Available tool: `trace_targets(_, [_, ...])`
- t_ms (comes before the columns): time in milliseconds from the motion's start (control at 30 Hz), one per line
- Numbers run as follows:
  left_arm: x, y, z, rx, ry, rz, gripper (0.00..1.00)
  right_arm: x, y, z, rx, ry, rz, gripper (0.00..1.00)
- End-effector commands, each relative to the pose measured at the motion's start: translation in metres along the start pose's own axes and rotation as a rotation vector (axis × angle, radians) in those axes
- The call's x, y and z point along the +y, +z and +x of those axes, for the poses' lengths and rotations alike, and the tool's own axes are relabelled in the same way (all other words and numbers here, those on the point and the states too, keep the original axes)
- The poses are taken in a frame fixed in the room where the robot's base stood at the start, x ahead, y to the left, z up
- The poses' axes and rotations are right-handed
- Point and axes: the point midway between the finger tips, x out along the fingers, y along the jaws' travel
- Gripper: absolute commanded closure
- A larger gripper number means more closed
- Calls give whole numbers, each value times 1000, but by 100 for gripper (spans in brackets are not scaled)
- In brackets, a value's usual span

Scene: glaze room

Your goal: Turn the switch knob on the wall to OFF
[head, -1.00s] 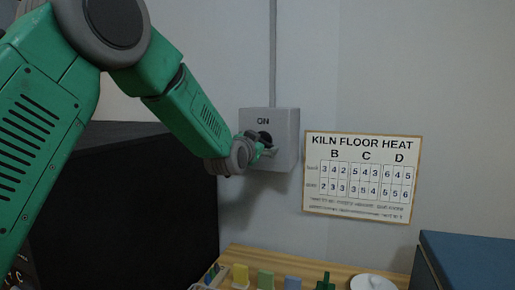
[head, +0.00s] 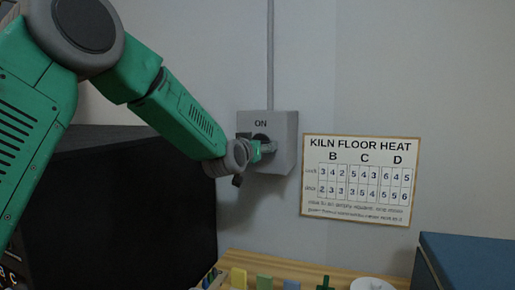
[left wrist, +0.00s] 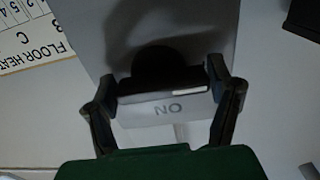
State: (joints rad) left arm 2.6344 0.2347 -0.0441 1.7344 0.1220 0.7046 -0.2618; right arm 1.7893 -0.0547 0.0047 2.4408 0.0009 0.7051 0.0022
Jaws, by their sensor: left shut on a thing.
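The switch box (head: 284,125) is a grey box on the wall with the word ON above its dark knob (head: 261,138). My left gripper (head: 264,149) is at the box front and partly hides the knob. In the left wrist view, the knob (left wrist: 160,83) is a dark bar with a pale mark near its right end. The fingers of my left gripper (left wrist: 163,88) are shut on the two ends of this bar. The ON label appears upside down below the bar there. No OFF label is visible. My right gripper is not in view.
A grey conduit (head: 270,60) runs up from the box. A KILN FLOOR HEAT sign (head: 361,180) hangs to its right. A large black cabinet (head: 130,200) stands at left. Below are a wooden shelf (head: 330,272) with small coloured pieces and a blue box (head: 470,262) at right.

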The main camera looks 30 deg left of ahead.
Motion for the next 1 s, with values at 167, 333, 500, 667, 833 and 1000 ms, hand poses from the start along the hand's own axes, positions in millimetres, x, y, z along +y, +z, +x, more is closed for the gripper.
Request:
trace_targets(167, [-1,-10,1,21,-2,-4,54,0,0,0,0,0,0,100])
trace_targets(333, [-1,-10,1,20,-3,-4,7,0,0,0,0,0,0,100])
trace_targets(500, [-2,-7,0,14,-2,-2,7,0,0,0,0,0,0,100])
trace_targets(667, [-1,-6,-5,11,-2,-2,7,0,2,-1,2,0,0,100])
trace_targets(833, [-1,-5,-29,9,-1,-2,7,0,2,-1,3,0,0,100])
trace_targets(1000, [-1,-5,-66,11,-1,-3,7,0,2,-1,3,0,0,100])
